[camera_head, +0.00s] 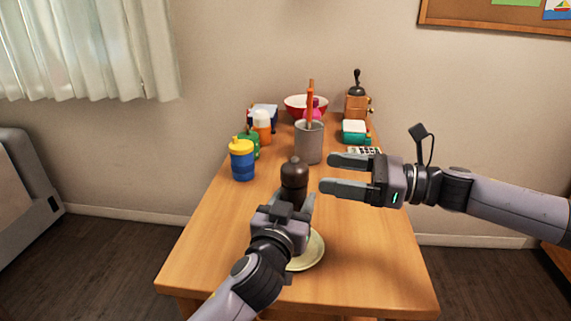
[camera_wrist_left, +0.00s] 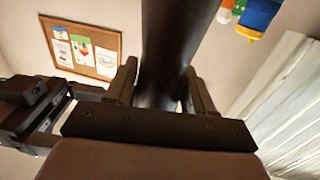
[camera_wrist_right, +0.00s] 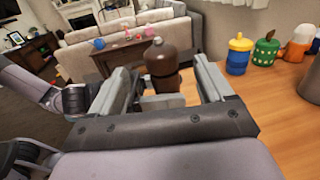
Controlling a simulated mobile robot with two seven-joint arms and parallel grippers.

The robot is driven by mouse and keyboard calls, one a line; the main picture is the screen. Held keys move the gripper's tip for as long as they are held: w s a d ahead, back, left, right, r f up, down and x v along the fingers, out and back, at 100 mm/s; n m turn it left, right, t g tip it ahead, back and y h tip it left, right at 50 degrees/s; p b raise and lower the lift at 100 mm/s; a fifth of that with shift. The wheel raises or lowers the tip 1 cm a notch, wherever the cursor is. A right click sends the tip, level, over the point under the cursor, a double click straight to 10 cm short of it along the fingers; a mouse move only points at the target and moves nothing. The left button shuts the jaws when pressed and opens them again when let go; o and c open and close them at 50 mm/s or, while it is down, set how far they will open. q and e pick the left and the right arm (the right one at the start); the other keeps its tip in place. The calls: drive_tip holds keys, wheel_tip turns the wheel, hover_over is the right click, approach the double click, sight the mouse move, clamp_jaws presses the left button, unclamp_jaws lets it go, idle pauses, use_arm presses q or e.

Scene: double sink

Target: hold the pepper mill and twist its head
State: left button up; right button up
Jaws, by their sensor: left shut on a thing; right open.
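The dark brown pepper mill (camera_head: 294,177) stands upright near the middle of the wooden table, with its round head on top. My left gripper (camera_head: 292,208) is shut on the mill's lower body, and the mill fills the space between its fingers in the left wrist view (camera_wrist_left: 168,85). My right gripper (camera_head: 335,174) is open and empty, to the right of the mill's head, with its fingers pointing left. In the right wrist view the mill's head (camera_wrist_right: 160,58) shows ahead, between the open fingers. The mill's base is hidden behind my left gripper.
A pale plate (camera_head: 310,252) lies on the table beside my left gripper. A blue cup with a yellow lid (camera_head: 242,160) stands left of the mill. A grey container (camera_head: 309,146) with an orange-handled tool stands behind it. The table's right front is clear.

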sight(286, 161)
drive_tip(key=a, duration=0.3)
drive_tip(key=w+a, duration=0.1)
drive_tip(key=a, duration=0.2)
drive_tip(key=w+a, duration=0.1)
drive_tip(key=a, duration=0.2)
drive_tip(key=shift+a, duration=0.3)
drive_tip(key=c, duration=1)
drive_tip(key=shift+m+t, duration=0.5)
drive_tip(key=shift+t, duration=0.3)
drive_tip(key=m+t+h, duration=0.2)
drive_tip(key=m+t, duration=0.1)
drive_tip(key=t, duration=0.1)
drive_tip(key=shift+f+t, duration=0.1)
drive_tip(key=shift+t, duration=0.2)
drive_tip(key=m+t+h, duration=0.2)
drive_tip(key=t+h, duration=0.1)
drive_tip(key=m+t+h, duration=0.1)
drive_tip(key=m, duration=0.1)
drive_tip(key=shift+w+d+t+h, duration=0.15)
drive_tip(key=shift+w+t+h, duration=0.15)
drive_tip(key=shift+w, duration=0.05)
drive_tip(key=shift+w+d+m+t+h, duration=0.15)
drive_tip(key=shift+m+t+h, duration=0.3)
drive_tip(key=shift+m+h, duration=0.25)
drive_tip(key=shift+d+m+t+h, duration=0.1)
drive_tip(key=shift+m+t+h, duration=0.35)
drive_tip(key=shift+m+h, duration=0.2)
drive_tip(key=shift+h, duration=0.35)
